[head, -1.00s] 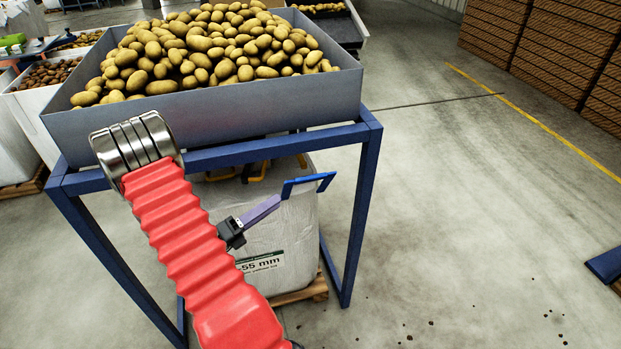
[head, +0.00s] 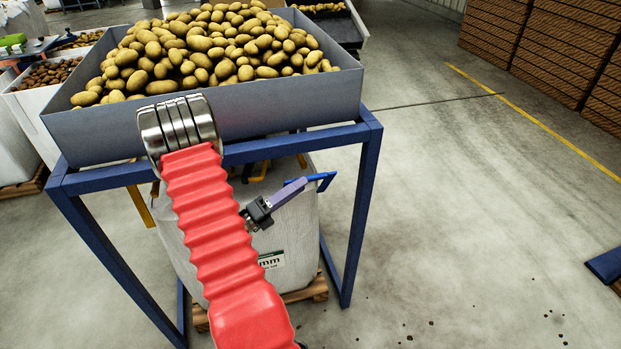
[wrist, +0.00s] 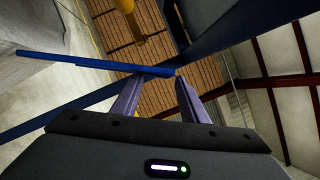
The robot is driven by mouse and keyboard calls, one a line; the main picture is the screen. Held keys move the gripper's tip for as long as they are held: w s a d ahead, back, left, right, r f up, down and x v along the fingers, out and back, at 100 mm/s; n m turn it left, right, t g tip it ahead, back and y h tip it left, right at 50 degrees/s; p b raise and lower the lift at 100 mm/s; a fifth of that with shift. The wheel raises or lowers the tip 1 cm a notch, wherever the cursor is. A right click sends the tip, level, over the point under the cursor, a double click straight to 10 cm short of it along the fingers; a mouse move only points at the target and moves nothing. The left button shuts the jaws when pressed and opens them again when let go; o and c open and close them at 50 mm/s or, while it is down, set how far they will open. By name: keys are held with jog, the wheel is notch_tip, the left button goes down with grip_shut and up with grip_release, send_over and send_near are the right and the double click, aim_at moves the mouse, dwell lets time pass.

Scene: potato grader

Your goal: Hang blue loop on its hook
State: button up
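The blue loop (head: 322,180) stands out at the upper right of the white bag, under the blue frame. In the head view my gripper (head: 303,184) overlaps its left part. In the wrist view the blue loop (wrist: 95,63) runs in from the left and crosses at the fingertips. My gripper (wrist: 160,78) is open, its two purple fingers apart; I cannot tell whether they touch the loop. Yellow pieces (head: 258,170) show under the frame's front rail, and a yellow piece (wrist: 129,12) shows at the top of the wrist view. I cannot tell which is the loop's hook.
A grey hopper (head: 260,107) full of potatoes rests on the blue frame (head: 364,200), whose rail and right post are close to my gripper. The white bag (head: 190,262) stands on a pallet (head: 306,293). Open floor lies to the right. My red-sleeved arm hides part of the bag.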

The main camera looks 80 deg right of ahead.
aim_at(310, 179)
jog(key=shift+x, duration=2.6)
jog(key=shift+c, duration=0.6)
grip_shut()
jog(key=shift+f, duration=0.1)
